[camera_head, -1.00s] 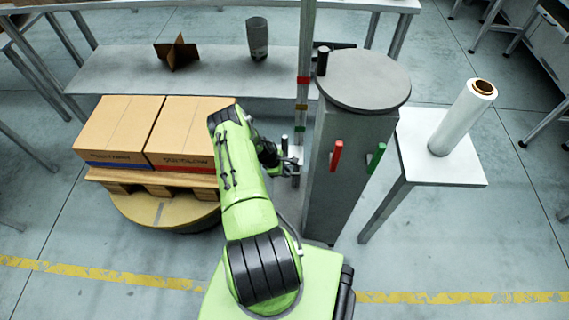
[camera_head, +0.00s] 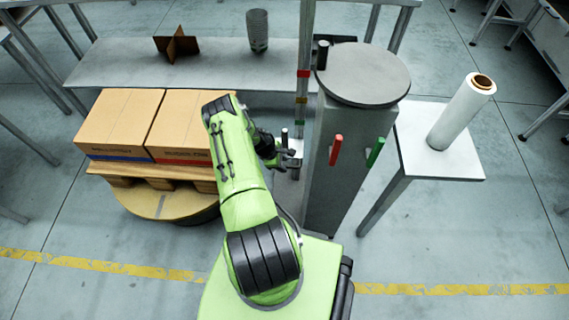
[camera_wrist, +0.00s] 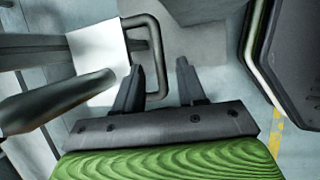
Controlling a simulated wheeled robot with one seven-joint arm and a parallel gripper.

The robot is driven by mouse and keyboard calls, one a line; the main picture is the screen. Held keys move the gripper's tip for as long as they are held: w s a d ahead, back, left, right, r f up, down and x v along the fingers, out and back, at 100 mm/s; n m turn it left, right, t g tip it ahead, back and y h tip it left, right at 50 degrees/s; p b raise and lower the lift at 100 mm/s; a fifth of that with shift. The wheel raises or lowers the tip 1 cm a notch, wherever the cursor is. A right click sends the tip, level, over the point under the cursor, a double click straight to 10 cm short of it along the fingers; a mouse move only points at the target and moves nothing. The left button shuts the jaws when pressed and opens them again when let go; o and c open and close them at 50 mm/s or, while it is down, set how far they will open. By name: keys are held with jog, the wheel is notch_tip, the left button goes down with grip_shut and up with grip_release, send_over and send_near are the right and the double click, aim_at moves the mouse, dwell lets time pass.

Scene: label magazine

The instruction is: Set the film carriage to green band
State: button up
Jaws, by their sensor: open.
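The upright mast (camera_head: 305,45) carries a red band (camera_head: 303,73), a yellow band (camera_head: 301,99) and, lowest, a green band (camera_head: 299,122). The film carriage seems to be the small grey part (camera_head: 295,160) low on the mast, below the green band; my gripper partly hides it. My gripper (camera_head: 284,158) is beside it at the mast's left. In the wrist view my gripper (camera_wrist: 160,68) is open, and a dark loop handle (camera_wrist: 158,58) shows between and beyond its fingertips. I cannot tell whether a finger touches it.
A grey cabinet (camera_head: 347,140) with a red handle (camera_head: 335,150) and a green handle (camera_head: 376,151) stands close right of the mast. Boxes (camera_head: 118,122) on a pallet stand left of my arm. A film roll (camera_head: 460,115) stands on the side table (camera_head: 465,168).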

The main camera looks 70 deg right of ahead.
jog(key=p+v, duration=0.4)
jog(key=v, duration=0.9)
jog(key=shift+r, duration=0.2)
